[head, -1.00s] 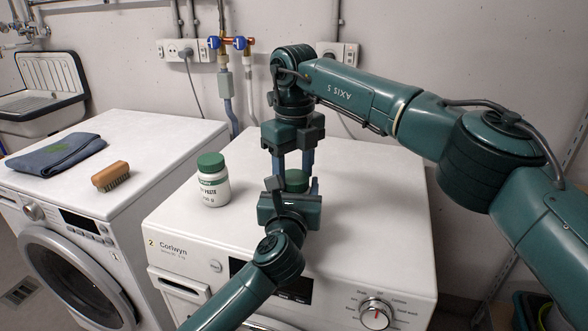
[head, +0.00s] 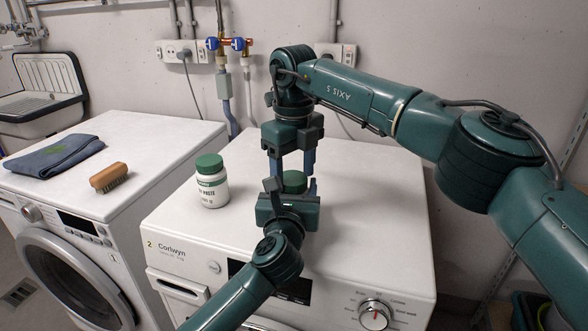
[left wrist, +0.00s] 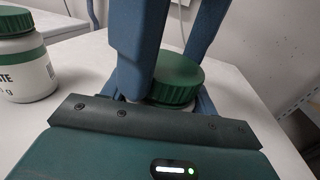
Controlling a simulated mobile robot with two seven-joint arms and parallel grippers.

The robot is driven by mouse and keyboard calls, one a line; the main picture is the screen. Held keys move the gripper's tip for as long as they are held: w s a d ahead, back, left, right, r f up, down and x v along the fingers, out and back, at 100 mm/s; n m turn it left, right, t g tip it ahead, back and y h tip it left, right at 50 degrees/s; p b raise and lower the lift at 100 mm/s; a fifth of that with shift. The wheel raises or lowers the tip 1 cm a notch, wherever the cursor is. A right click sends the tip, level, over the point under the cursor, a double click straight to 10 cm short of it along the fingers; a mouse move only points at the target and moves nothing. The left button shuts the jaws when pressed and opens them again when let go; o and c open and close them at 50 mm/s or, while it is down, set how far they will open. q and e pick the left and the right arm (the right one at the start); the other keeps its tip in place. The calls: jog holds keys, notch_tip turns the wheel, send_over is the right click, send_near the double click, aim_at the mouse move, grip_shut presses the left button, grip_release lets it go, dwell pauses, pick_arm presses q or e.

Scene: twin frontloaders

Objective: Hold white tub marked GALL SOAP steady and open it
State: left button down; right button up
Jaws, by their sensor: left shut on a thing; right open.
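A tub with a ridged green lid (head: 294,182) stands on the right-hand machine, mostly hidden behind my left gripper (head: 292,188). Its lid also shows in the left wrist view (left wrist: 178,82); its marking is hidden. My left gripper comes from the front, low, and is shut on the tub's body. My right gripper (head: 293,172) points down from above, open, its blue fingers on either side of the lid. Whether they touch the lid cannot be told.
A second white tub with a green lid, marked PASTE (head: 212,188), stands to the left on the same white machine (head: 370,220). A brush (head: 109,177) and a folded blue cloth (head: 55,155) lie on the left machine. The machine top to the right is clear.

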jog(key=shift+s+a, duration=0.25)
jog(key=shift+a, duration=0.15)
notch_tip(320, 180, up, 4)
jog(key=shift+d+r, duration=0.1)
jog(key=shift+r, duration=0.15)
jog(key=shift+c, duration=0.2)
jog(key=m, duration=0.3)
jog(key=shift+d+r+m, duration=0.1)
jog(key=shift+r+m, duration=0.2)
jog(key=shift+r, duration=0.05)
jog(key=m, duration=0.2)
jog(key=r+m, duration=0.1)
jog(key=m, duration=0.1)
jog(key=shift+m, duration=0.3)
jog(key=m, duration=0.4)
jog(key=shift+w+r, duration=0.1)
jog(key=shift+r, duration=0.25)
jog(key=m, duration=0.2)
jog(key=r+m, duration=0.1)
jog(key=m, duration=0.1)
jog(key=shift+m, duration=0.3)
jog(key=shift+f, duration=4)
jog(key=shift+c, duration=0.5)
